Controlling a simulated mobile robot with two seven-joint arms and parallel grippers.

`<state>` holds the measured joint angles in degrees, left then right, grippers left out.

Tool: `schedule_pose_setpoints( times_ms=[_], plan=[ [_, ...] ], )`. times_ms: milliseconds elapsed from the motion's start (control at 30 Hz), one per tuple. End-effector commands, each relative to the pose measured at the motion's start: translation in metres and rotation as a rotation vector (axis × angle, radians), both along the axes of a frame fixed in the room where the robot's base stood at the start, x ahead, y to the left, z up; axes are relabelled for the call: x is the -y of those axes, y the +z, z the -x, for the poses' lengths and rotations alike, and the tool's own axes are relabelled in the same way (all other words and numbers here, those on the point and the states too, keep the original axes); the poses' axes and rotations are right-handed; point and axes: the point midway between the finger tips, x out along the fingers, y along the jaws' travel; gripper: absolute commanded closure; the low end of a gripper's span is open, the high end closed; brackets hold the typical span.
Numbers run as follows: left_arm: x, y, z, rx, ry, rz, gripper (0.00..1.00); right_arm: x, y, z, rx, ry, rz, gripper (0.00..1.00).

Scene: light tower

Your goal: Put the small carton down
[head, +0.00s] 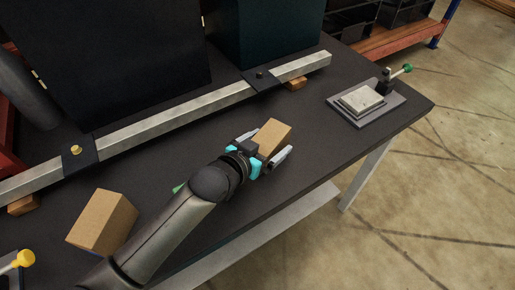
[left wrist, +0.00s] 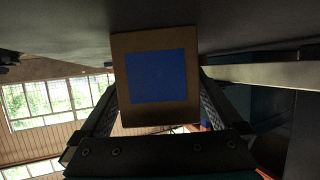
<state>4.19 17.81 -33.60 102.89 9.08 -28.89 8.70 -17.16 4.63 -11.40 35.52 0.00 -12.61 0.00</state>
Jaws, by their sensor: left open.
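The small carton (head: 273,135) is a brown box on the dark tabletop (head: 215,128), right of the middle in the head view. My left gripper (head: 276,143) is open, with its fingers on either side of the carton. In the left wrist view the carton's face with a blue square (left wrist: 157,76) lies between the two fingers, and the carton appears to touch the dark surface. Whether the fingers touch its sides I cannot tell. My right gripper is not in view.
A larger brown carton (head: 102,222) stands at the lower left beside my arm. A metal bar (head: 180,113) runs along the table behind the small carton. A plate fixture with a green-knobbed lever (head: 366,101) is at the right end. A yellow knob (head: 25,258) shows at lower left.

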Motion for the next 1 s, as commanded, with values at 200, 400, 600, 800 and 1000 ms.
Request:
schedule_pose_setpoints(
  times_ms=[200,400,600,800,1000],
  plan=[
    [-0.016,0.013,0.026,-0.003,0.0,-0.002,0.0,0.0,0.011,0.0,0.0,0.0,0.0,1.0],
    [-0.035,0.027,0.057,-0.004,0.0,-0.001,0.0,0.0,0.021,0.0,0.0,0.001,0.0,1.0],
    [-0.049,0.039,0.08,-0.002,0.001,-0.001,0.0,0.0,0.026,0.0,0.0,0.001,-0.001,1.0],
    [-0.056,0.044,0.091,-0.002,0.001,-0.001,0.0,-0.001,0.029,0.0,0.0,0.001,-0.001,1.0],
    [-0.057,0.045,0.093,-0.001,0.001,0.0,0.0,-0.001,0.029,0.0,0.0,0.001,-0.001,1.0]
  ],
)
